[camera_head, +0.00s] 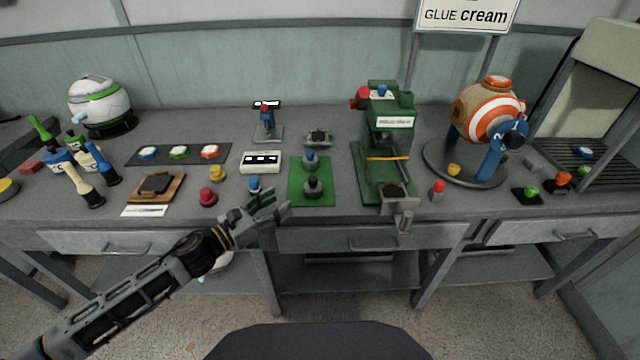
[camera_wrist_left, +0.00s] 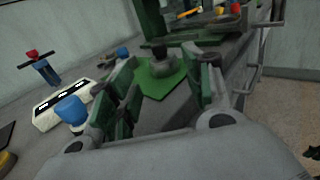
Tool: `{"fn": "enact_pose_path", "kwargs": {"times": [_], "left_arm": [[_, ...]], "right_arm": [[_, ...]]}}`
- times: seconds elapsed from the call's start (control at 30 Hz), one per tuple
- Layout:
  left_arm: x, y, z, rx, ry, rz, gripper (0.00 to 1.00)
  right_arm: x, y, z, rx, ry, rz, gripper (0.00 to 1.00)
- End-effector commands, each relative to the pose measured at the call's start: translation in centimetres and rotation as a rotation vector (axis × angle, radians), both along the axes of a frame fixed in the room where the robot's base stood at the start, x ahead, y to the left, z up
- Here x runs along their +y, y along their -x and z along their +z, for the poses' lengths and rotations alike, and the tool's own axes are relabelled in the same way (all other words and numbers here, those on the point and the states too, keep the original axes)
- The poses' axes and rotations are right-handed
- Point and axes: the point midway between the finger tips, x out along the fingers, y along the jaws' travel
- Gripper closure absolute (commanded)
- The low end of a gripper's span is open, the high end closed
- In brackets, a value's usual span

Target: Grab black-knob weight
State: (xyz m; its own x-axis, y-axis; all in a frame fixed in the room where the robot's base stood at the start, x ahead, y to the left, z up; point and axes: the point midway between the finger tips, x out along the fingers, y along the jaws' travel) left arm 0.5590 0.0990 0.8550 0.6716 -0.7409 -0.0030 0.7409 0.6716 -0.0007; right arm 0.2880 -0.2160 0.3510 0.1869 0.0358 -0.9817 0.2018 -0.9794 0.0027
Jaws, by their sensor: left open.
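The black-knob weight (camera_head: 313,189) has a grey body and stands upright at the front of a green mat (camera_head: 325,168). A blue-knob weight (camera_head: 310,160) stands behind it on the same mat. My left gripper (camera_head: 279,203) is open, at the table's front edge, just left of the black-knob weight. In the left wrist view, the black-knob weight (camera_wrist_left: 161,64) shows beyond the gap between the open fingers of my left gripper (camera_wrist_left: 167,90), and nothing is between them. My right gripper is not in view.
Another blue-knob piece (camera_head: 254,183) stands beside my left gripper. A white display box (camera_head: 261,162) is behind it. A green press (camera_head: 385,140) stands right of the mat. Red (camera_head: 208,197) and yellow (camera_head: 217,173) knob weights stand to the left.

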Motion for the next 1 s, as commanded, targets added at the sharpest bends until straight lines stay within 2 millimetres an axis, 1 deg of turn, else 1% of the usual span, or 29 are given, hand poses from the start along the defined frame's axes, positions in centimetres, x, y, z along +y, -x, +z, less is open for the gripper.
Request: {"fn": "enact_pose_path", "kwargs": {"times": [0.47, 0.63, 1.0], "left_arm": [[-0.1, -0.1, 0.0, -0.001, 0.000, -0.001, 0.49], [-0.6, -0.6, 0.1, -0.001, 0.001, 0.000, 0.49], [-2.4, -2.2, 0.1, -0.003, 0.000, -0.001, 0.49]], "right_arm": [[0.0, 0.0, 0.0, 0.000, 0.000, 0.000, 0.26], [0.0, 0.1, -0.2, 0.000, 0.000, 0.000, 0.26], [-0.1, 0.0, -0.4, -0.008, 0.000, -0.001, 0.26]]}}
